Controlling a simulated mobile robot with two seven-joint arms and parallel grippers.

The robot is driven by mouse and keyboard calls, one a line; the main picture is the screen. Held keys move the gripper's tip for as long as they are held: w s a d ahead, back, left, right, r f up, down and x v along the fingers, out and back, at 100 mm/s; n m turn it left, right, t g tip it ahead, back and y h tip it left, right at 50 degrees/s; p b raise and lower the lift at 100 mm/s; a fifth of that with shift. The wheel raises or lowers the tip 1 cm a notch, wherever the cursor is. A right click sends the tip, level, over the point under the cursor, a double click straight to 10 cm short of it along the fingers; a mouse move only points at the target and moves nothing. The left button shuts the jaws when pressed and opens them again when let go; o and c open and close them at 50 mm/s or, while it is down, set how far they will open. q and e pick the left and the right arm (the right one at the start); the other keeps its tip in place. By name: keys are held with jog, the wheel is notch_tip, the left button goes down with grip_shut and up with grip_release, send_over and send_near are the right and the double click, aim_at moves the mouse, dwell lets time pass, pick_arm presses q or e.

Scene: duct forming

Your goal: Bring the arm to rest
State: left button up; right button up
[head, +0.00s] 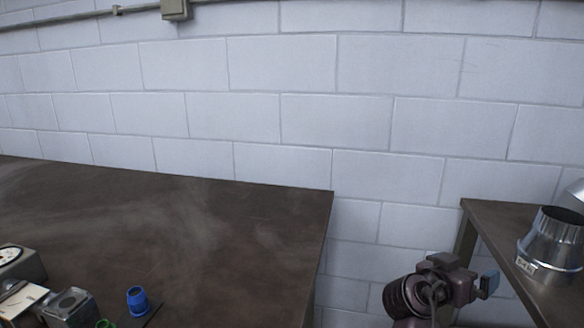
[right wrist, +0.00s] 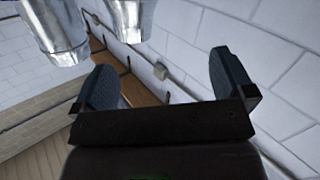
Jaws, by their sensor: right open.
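My right arm shows at the lower right of the head view, in the gap between the two tables. Its gripper (head: 487,284) is beside the left edge of the right-hand table, with a blue-grey finger pad showing. In the right wrist view the gripper (right wrist: 166,82) has its two dark blue fingers wide apart, with nothing between them. My left gripper is not in view.
A large dark table (head: 190,230) fills the left, mostly clear. A blue cup-like part (head: 138,300) and metal fixtures (head: 70,306) stand at its near left. A shiny duct piece (head: 552,243) stands on the right table (head: 492,216), close to my gripper. A block wall (head: 300,120) is behind.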

jog(key=s+f+n+t+y+p, duration=0.45)
jog(key=s+f+n+y, duration=0.45)
jog(key=s+f, duration=0.45)
pick_arm(q)
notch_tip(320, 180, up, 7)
jog(key=p, duration=0.4)
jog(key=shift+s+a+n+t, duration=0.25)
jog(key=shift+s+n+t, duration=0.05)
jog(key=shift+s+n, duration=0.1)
pick_arm(e)
jog(key=s+a+f+y, duration=0.2)
jog(key=s, duration=0.5)
jog(key=s+a+f+n+g+y, duration=0.1)
jog(key=s+a+f+y, duration=0.1)
jog(key=s, duration=0.6)
jog(key=s+a+f+y, duration=0.2)
jog(key=s, duration=0.5)
jog(key=shift+s+a+n, duration=0.25)
jog(key=shift+s+n, duration=0.15)
